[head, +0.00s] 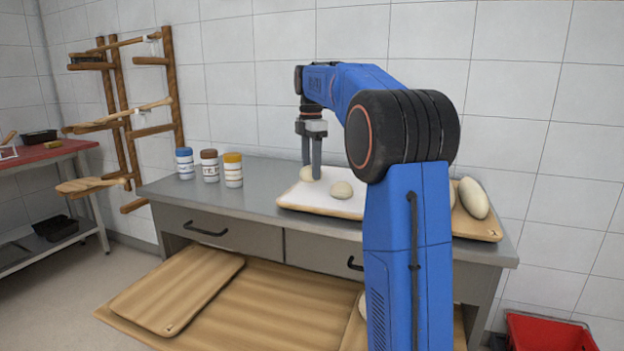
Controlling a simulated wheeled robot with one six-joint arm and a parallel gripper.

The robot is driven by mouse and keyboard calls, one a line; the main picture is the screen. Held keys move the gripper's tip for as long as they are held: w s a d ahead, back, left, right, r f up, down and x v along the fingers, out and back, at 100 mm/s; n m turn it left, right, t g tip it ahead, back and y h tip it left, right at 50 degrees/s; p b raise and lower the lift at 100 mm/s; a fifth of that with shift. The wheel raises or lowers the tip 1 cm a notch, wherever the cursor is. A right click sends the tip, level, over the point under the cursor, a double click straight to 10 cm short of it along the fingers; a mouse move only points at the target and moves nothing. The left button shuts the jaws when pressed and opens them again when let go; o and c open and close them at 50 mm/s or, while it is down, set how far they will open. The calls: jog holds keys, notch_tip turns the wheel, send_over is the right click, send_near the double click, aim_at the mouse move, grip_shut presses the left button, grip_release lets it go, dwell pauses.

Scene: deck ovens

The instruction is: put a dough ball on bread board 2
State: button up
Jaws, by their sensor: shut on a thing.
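My blue arm reaches over the steel counter, and my gripper (312,172) points down at a white-topped board (300,201). Its fingers are shut on a pale dough ball (305,174), partly hidden by them; whether it touches the board is unclear. A second dough ball (341,190) lies on that board to the right. An empty wooden board (185,285) lies at lower left. Another wooden board (353,334) at lower right carries a pale rounded piece (362,305), mostly hidden by my arm. I cannot read which is bread board 2.
Three jars (209,166) stand on the counter (255,192) at left. A board (489,229) with larger pale loaves (473,198) is at its right, partly behind my arm. A wooden rack (125,120) with peels is on the left wall. A red bin (548,335) stands lower right.

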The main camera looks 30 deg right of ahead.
jog(key=shift+f, duration=1.95)
jog(key=shift+f, duration=0.1)
jog(key=o, duration=1.1)
jog(key=shift+c, duration=0.2)
notch_tip(320, 180, up, 12)
jog(key=shift+r, duration=0.1)
